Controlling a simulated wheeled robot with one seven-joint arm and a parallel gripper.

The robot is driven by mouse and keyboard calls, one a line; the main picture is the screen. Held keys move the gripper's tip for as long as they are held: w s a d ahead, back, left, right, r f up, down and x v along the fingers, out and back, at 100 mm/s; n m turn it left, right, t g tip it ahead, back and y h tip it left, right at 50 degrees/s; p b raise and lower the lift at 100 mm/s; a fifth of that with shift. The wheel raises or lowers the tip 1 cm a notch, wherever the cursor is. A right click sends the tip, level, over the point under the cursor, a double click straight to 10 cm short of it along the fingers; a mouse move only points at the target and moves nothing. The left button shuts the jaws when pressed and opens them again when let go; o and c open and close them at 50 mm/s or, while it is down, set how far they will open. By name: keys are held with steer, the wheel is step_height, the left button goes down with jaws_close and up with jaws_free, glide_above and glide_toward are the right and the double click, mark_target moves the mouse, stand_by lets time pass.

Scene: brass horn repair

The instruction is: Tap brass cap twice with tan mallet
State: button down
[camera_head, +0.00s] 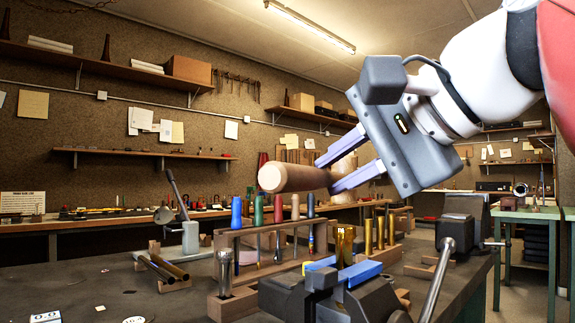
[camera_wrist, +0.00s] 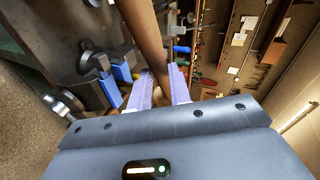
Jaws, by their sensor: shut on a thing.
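My gripper (camera_head: 352,168) is shut on the tan mallet (camera_head: 295,179), a wooden rounded shape held above the bench, with its pale round end toward the left. Part of it is hidden by my fingers. In the wrist view the mallet (camera_wrist: 143,32) runs up from between my fingers (camera_wrist: 160,90) to the top edge. The brass cap (camera_head: 345,244) stands upright between the blue jaws (camera_head: 358,273) of a vise, below my gripper and apart from the mallet. I cannot make out the cap in the wrist view.
A wooden rack (camera_head: 285,225) with several coloured-handled tools stands left of the cap. Brass tubes (camera_head: 381,233) stand behind it. A second vise (camera_head: 462,225) with a long bar is at right.

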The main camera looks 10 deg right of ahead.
stand_by(0.3)
steer(key=shift+f, duration=0.35)
stand_by(0.9)
stand_by(0.6)
